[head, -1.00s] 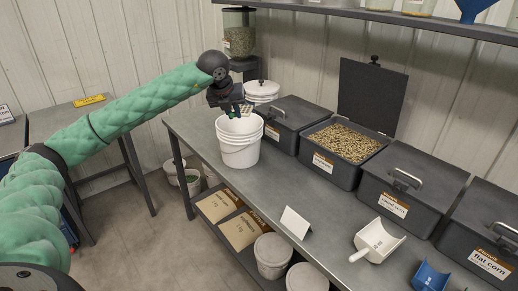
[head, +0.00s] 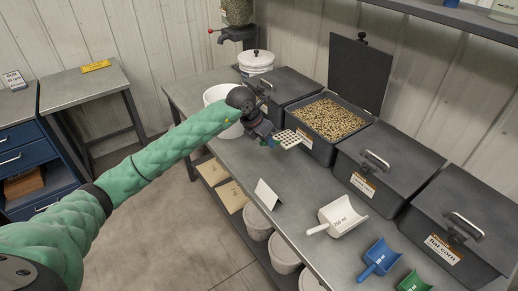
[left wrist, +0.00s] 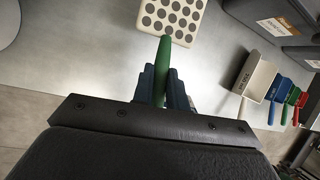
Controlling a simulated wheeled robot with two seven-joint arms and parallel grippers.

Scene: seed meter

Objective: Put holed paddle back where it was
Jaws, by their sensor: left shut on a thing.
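The holed paddle (head: 287,138) is a cream plate with rows of dark round holes and a green handle. My left gripper (head: 270,141) is shut on its handle and holds it over the bench, in front of the open seed bin. In the left wrist view the paddle's plate (left wrist: 172,16) points away from me, and the green handle (left wrist: 163,65) sits between the fingers of my left gripper (left wrist: 163,82). My right gripper is out of view.
A white bucket (head: 218,96) is left.

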